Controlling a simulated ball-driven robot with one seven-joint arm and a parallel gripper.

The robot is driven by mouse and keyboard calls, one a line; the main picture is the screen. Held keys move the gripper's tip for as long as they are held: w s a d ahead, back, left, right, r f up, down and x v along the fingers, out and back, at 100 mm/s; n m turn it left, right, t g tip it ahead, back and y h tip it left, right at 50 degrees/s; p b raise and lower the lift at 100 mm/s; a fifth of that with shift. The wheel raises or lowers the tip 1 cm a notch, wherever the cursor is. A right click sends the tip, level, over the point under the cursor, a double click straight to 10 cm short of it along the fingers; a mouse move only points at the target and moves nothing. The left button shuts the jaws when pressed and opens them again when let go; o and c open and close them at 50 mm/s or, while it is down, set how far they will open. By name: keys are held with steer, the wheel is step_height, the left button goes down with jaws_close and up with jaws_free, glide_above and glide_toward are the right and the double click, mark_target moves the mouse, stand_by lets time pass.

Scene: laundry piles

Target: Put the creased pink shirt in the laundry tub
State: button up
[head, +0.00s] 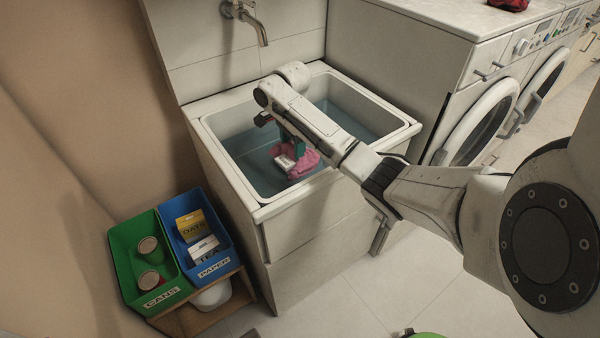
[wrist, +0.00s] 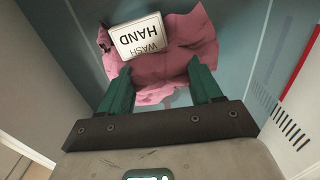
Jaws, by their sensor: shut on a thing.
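The creased pink shirt (head: 303,164) is inside or just above the laundry tub (head: 262,212), near its front. It also shows in the wrist view (wrist: 186,58), crumpled between and beyond the green fingers. A white label reading "HAND WASH" (wrist: 139,36) lies against the shirt; it also shows in the head view (head: 285,163). My gripper (head: 291,150) points down inside the tub's rim, shut on the shirt. In the wrist view, its fingertips (wrist: 160,78) stand apart with pink cloth between them. Whether the shirt touches the water (head: 250,165) is hard to tell.
A tap (head: 255,22) hangs over the tub's back edge. Green CANS (head: 125,240) and blue PAPER (head: 222,238) bins stand at the lower left. Washing machines (head: 480,125) are at the right. Floor tiles (head: 350,295) in front are mostly clear.

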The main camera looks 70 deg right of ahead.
mark_target(293, 147)
step_height(293, 147, down, 9)
steer(key=shift+f+b, duration=0.1)
steer(key=shift+b, duration=0.25)
steer(key=shift+f, duration=0.15)
steer(key=o, duration=1.5)
step_height(293, 147, up, 12)
steer(key=shift+r+p, duration=0.15)
steer(key=shift+p, duration=0.35)
steer(key=shift+r, duration=0.1)
